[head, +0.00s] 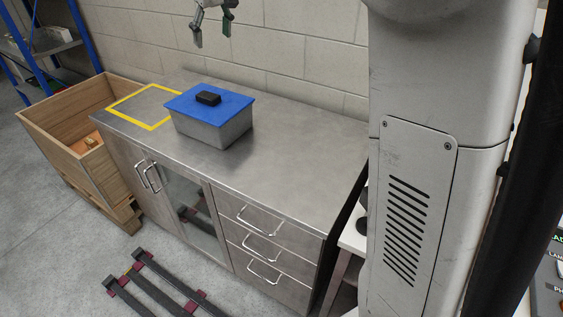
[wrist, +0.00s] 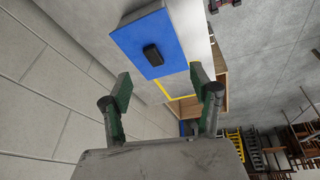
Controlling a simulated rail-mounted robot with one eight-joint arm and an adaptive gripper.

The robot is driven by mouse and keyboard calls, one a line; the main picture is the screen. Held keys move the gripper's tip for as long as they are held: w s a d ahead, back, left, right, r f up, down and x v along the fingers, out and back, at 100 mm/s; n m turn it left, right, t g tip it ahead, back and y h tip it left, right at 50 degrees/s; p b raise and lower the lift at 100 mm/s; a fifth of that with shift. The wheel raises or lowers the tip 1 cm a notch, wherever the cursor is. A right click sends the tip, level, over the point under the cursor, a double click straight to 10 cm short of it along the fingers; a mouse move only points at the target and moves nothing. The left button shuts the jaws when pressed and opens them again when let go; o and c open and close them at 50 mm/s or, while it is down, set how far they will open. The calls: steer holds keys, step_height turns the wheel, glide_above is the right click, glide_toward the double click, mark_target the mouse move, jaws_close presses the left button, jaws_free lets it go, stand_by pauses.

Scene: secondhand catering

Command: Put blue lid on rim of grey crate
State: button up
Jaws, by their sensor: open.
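The grey crate (head: 230,134) stands on the steel counter, left of its middle in the head view. The blue lid (head: 233,108) lies flat over the top of the crate, with a black block-shaped handle (head: 208,98) on it. In the wrist view the blue lid (wrist: 134,46) shows beyond the fingertips, toward the upper left. My gripper (head: 213,28) is open and empty, raised above the counter near the back wall, apart from the lid. Its two fingers also show in the wrist view (wrist: 166,92). The lid hides the crate's rim and inside.
A yellow outlined square (head: 168,122) is marked on the steel counter (head: 290,155), left of the crate. The counter's right part is clear. A block wall (head: 290,55) runs behind it. A wooden bin (head: 60,140) stands at the left, and dark rails (head: 155,290) lie on the floor.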

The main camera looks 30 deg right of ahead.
steer(key=s+m+t, duration=0.1)
steer(key=s, duration=1.1)
steer(key=s+f+m+t, duration=0.1)
steer(key=s+f, duration=0.7)
steer(key=s, duration=0.5)
steer(key=s+f+m+t, duration=0.1)
steer(key=s+f, duration=0.8)
steer(key=s, duration=0.4)
steer(key=shift+s+f+m, duration=0.15)
steer(key=shift+s+m, duration=0.1)
steer(key=shift+m, duration=0.05)
steer(key=shift+a, duration=0.1)
step_height(320, 180, down, 5)
steer(key=b, duration=0.5)
steer(key=shift+f, duration=0.1)
